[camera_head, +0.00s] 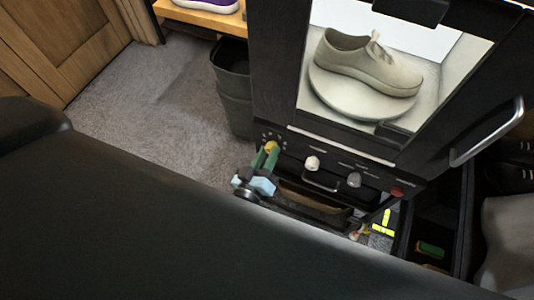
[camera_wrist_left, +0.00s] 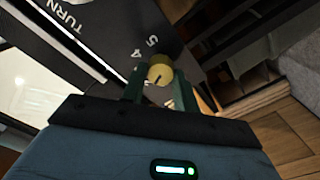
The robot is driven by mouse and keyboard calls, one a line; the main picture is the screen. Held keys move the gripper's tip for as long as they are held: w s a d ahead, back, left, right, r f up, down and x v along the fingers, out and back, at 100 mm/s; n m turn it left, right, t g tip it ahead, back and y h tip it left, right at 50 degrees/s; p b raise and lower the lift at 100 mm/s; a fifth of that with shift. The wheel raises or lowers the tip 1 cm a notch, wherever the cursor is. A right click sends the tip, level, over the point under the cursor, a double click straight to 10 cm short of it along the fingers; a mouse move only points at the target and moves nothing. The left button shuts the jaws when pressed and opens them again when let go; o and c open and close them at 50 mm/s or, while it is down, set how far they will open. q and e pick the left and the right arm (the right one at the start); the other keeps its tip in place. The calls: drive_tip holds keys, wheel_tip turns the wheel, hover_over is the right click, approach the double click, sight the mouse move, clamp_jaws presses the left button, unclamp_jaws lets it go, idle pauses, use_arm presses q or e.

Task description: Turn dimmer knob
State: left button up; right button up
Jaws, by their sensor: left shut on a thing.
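A yellow knob (camera_head: 271,147) sits at the left end of the black control panel under the lit booth. In the left wrist view the knob (camera_wrist_left: 160,71) has a dark pointer mark, and the printed numbers 4 and 5 are beside it. My left gripper (camera_head: 267,157) has green fingers and is shut on this knob. In the wrist view the fingers (camera_wrist_left: 160,82) stand on both sides of it. My right gripper is not in view.
A white knob (camera_head: 312,163), a grey knob (camera_head: 354,180) and a red button (camera_head: 397,192) are further right on the panel. A beige sneaker (camera_head: 365,65) rests on a round turntable (camera_head: 335,100) in the booth. A dark bin (camera_head: 233,90) stands left of it.

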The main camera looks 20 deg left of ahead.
use_arm(q)
drive_tip(key=o, duration=1)
drive_tip(key=shift+s, duration=0.1)
drive_tip(key=s, duration=0.7)
drive_tip(key=shift+s+a, duration=0.1)
drive_tip(key=shift+s, duration=0.25)
